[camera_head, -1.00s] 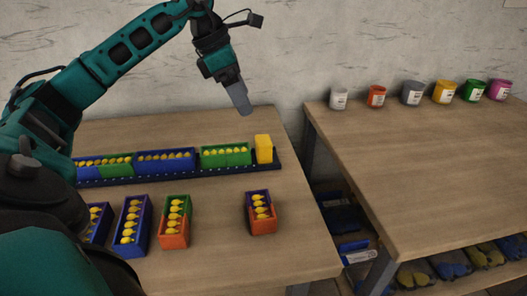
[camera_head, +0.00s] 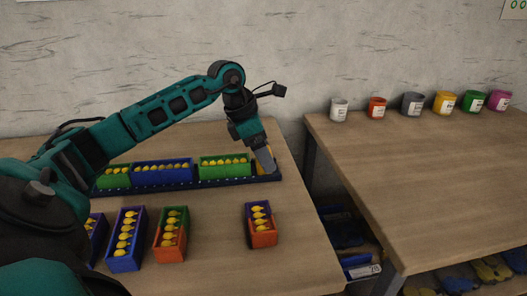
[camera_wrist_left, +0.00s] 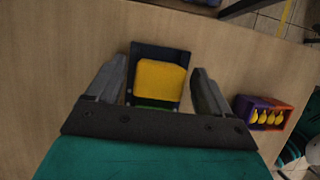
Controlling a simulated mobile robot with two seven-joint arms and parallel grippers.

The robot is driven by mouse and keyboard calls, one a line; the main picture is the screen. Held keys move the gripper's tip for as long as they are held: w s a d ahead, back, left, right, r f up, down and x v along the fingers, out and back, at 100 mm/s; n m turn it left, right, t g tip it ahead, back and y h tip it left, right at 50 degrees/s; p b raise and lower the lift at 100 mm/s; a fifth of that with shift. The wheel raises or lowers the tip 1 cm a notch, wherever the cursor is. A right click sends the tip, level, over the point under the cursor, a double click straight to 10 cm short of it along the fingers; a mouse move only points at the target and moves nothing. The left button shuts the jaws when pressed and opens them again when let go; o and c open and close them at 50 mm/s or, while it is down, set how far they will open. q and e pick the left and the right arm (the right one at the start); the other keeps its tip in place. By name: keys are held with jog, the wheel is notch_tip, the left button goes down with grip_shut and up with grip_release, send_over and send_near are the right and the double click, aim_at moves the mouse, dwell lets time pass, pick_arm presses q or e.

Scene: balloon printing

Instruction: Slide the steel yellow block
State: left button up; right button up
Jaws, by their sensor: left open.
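The yellow block (camera_wrist_left: 159,82) sits at the end of the dark blue rail (camera_wrist_left: 146,50), seen from above in the left wrist view. In the head view the block (camera_head: 261,159) is mostly hidden behind my left gripper (camera_head: 268,165), at the right end of the rail (camera_head: 235,182). My left gripper (camera_wrist_left: 160,88) is open, with one finger on each side of the block and a visible gap to each. A green box (camera_head: 225,167) and a blue box (camera_head: 163,171) with yellow pieces stand on the rail to the left. My right gripper does not show.
Several boxes with yellow pieces stand in front of the rail, among them a purple-orange one (camera_head: 261,225) and a green-orange one (camera_head: 171,234). A second table (camera_head: 430,180) with several paint pots stands at right, across a gap.

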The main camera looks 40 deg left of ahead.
pick_arm(q)
jog(key=c, duration=1.4)
jog(key=shift+s+a, duration=0.45)
jog(key=shift+s, duration=0.1)
jog(key=shift+s+a, duration=0.25)
jog(key=shift+s, duration=0.1)
jog(key=o, duration=1.4)
jog(key=shift+w+d, duration=0.1)
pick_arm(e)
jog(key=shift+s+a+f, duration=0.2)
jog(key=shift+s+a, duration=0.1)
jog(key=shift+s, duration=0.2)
pick_arm(q)
jog(key=p+v, duration=0.1)
jog(key=v, duration=1.2)
jog(key=shift+p, duration=0.35)
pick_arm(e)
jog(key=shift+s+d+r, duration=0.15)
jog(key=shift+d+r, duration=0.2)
